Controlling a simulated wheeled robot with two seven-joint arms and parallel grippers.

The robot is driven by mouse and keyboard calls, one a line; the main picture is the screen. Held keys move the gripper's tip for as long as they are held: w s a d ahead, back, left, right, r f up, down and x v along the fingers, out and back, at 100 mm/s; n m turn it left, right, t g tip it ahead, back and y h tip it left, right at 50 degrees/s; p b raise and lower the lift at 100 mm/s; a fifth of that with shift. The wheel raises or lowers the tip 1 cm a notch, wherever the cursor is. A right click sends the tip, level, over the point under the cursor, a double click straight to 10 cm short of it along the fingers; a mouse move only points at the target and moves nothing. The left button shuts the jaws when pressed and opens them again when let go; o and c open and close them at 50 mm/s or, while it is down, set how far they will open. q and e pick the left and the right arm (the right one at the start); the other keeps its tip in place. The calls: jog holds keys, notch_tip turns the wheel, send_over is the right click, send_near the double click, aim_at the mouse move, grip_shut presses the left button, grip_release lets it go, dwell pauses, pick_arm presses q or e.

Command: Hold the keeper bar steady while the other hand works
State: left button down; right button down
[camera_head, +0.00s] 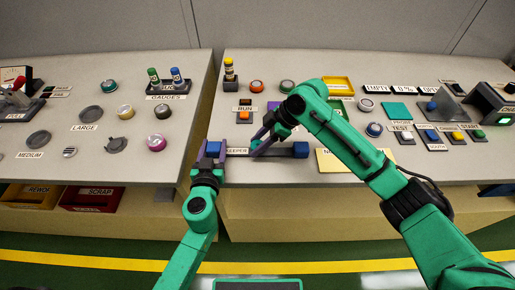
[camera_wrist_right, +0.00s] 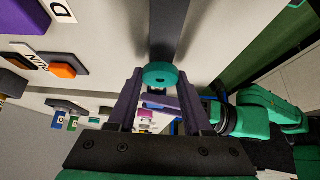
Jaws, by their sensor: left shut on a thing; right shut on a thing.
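My right gripper (camera_head: 258,142) is over the middle of the bar. In the right wrist view its fingers (camera_wrist_right: 160,78) are shut on a round teal piece (camera_wrist_right: 160,70), with the dark bar (camera_wrist_right: 168,28) showing beyond it. I cannot tell whether the teal piece touches the bar.
A yellow-edged pad (camera_head: 328,160) lies right of the bar, partly under my right arm. Labelled buttons (camera_head: 404,137) stand further right. A gap separates the left table (camera_head: 110,165).

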aim_at(258, 144)
jog(key=shift+r, duration=0.3)
jog(key=shift+r, duration=3.4)
pick_arm(q)
jog(key=shift+c, duration=0.7)
grip_release()
jog(key=s+r, duration=0.1)
jog(key=s, duration=1.1)
jog(key=shift+r, duration=0.35)
pick_arm(e)
jog(key=shift+f, duration=0.1)
